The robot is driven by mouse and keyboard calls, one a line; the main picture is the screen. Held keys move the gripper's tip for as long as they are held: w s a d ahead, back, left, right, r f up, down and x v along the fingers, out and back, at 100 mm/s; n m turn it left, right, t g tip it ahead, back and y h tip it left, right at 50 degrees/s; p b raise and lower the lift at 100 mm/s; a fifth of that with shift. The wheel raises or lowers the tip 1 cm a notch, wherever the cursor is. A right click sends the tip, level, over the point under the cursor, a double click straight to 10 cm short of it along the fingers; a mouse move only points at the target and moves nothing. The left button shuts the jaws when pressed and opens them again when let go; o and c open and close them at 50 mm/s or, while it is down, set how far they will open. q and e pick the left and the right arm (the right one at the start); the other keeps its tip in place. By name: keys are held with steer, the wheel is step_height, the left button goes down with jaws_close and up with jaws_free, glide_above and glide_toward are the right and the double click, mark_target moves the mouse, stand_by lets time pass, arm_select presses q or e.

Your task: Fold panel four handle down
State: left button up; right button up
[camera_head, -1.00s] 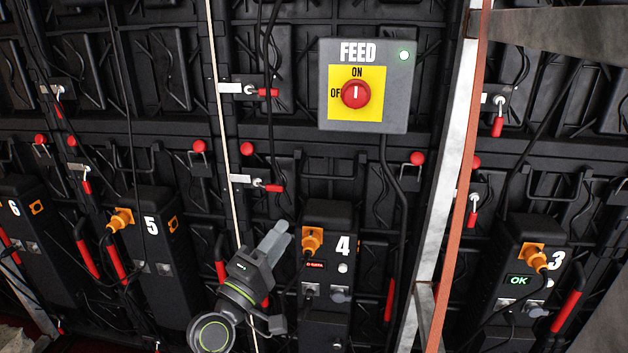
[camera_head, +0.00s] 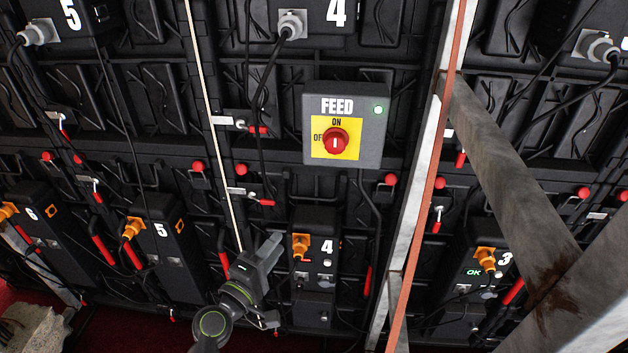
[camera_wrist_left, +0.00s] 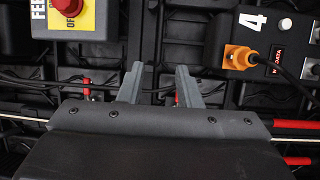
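The number 4 unit (camera_head: 314,268) is a black box with an orange plug and a white 4, below the FEED box. A red handle (camera_head: 224,263) stands left of it and another red handle (camera_head: 368,280) right of it; I cannot tell which is the panel four handle. My left gripper (camera_head: 270,246) is just left of the unit, fingers pointing up and right. In the left wrist view its two grey fingers (camera_wrist_left: 158,85) are apart with nothing held. The unit (camera_wrist_left: 222,45) lies to their right there, with a red NO DATA display. My right gripper is not in view.
The grey FEED box (camera_head: 345,100) with a red knob at ON hangs above unit 4. A pale strut with an orange strap (camera_head: 424,190) and grey beams (camera_head: 510,180) stand on the right. Units 5 (camera_head: 163,255) and 3 (camera_head: 478,270) flank it. Cables hang between.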

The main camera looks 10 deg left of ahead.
mark_target(313, 198)
arm_select(q)
steer(key=p+x, duration=0.1)
steer(key=x, duration=1.6)
steer(key=shift+w+f, duration=0.1)
jaws_close()
